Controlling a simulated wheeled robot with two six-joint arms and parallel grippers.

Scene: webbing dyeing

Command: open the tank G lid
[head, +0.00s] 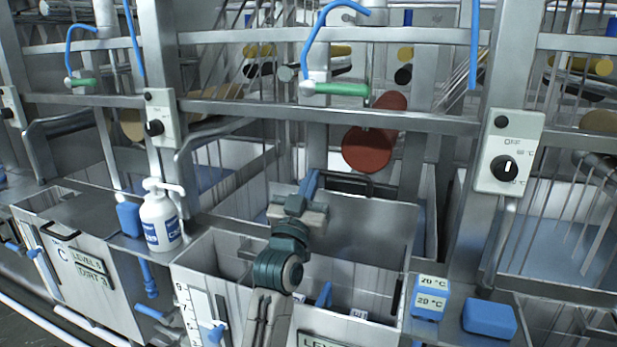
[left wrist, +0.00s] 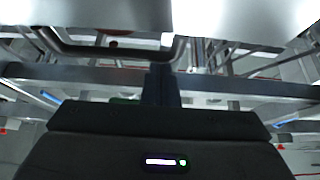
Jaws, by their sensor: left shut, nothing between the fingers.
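A grey metal lid (head: 365,232) stands raised and tilted back at the rear of the middle tank (head: 215,262). The tank's front and inside show below it. Its letter is not readable, so I cannot confirm it is tank G. A dark handle (head: 350,184) shows near the lid's upper edge. My left gripper (head: 310,184) is shut and empty, near the lid's upper left part; whether it touches the lid is unclear. In the left wrist view the closed fingers (left wrist: 161,84) point toward bars and bright metal. My right gripper is not in view.
Tank C (head: 85,255) on the left has a flat closed lid. A white bottle (head: 160,222) and blue block stand between the tanks. A red roller (head: 367,150) hangs behind the lid. A control box (head: 508,155) and blue blocks (head: 489,319) are at right.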

